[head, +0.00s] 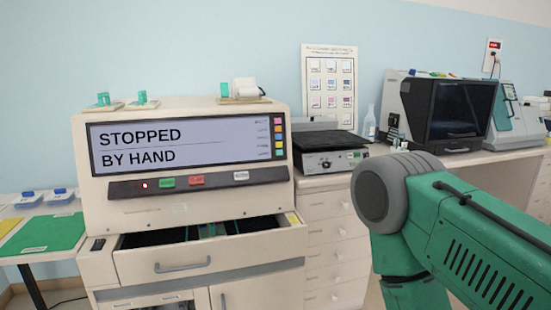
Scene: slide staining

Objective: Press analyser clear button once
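The analyser (110,215) is a cream cabinet on the left side of the head view. Its screen (230,152) reads "STOPPED BY HAND". On the dark strip below sit a green button (167,183), a red button (196,181) and a white button (241,176). Their labels are too small to read surely, so I cannot tell which is the clear button. My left arm and gripper do not show.
A drawer (165,265) below the buttons stands pulled out. A black-topped device (325,160) sits on the counter to the right, with a dark-screened machine (450,110) beyond. A side table with a green mat (45,235) is at left.

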